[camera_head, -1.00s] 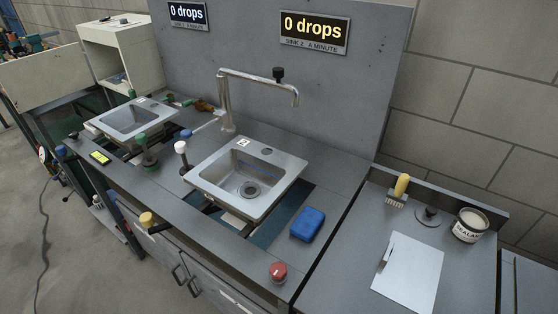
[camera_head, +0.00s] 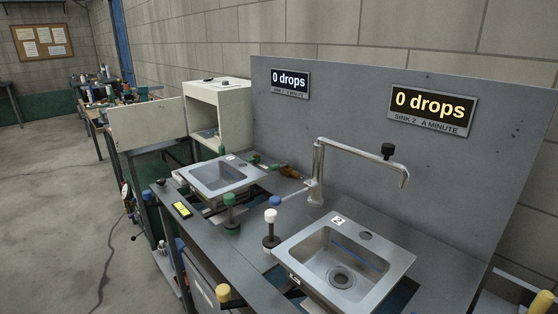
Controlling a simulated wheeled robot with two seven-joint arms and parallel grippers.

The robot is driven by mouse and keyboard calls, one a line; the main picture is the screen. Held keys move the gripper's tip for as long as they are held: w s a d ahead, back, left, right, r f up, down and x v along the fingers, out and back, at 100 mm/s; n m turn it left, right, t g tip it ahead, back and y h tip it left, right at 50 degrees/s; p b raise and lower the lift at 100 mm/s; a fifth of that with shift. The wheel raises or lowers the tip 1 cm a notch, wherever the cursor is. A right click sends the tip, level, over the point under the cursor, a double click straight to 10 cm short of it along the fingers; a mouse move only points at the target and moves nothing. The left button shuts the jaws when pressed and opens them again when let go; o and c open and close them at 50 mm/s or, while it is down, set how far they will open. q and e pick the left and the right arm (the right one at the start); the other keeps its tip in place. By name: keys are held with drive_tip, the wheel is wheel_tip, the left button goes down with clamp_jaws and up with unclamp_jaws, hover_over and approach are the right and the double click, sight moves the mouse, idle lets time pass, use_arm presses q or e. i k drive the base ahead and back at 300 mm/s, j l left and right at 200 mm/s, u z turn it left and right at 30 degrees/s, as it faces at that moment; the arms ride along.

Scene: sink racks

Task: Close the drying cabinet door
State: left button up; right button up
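The drying cabinet (camera_head: 235,112) is a cream-white box standing at the back left of the bench, beside the grey backboard. Its front opening faces the room, and a small grey-blue item (camera_head: 208,134) lies inside. A flat cream panel (camera_head: 145,123), which looks like the cabinet door, stands wide open, swung out to the left of the opening. Its near edge meets or lies close to the cabinet's left front edge. Neither of my grippers is in view.
The small sink (camera_head: 217,176) sits in front of the cabinet. The sink marked 2 (camera_head: 343,267) is nearer, with a tall faucet (camera_head: 318,165) behind it. Knobbed clamps stand between them. The floor (camera_head: 50,210) at left is open, with a dark cable on it.

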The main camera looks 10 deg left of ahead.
sight(133, 127)
drive_tip(key=i+j+u, duration=0.25)
drive_tip(key=u, duration=0.15)
drive_tip(key=i+j+u, duration=0.6)
drive_tip(key=u, duration=0.15)
drive_tip(key=i+j+u, duration=0.15)
drive_tip(key=i+u, duration=0.2)
drive_tip(key=i+j+u, duration=0.15)
drive_tip(key=i, duration=1.25)
drive_tip(key=i+z, duration=0.45)
drive_tip(key=i+j+z, duration=0.3)
drive_tip(key=z, duration=0.15)
drive_tip(key=i+j+z, duration=0.45)
drive_tip(key=l, duration=0.1)
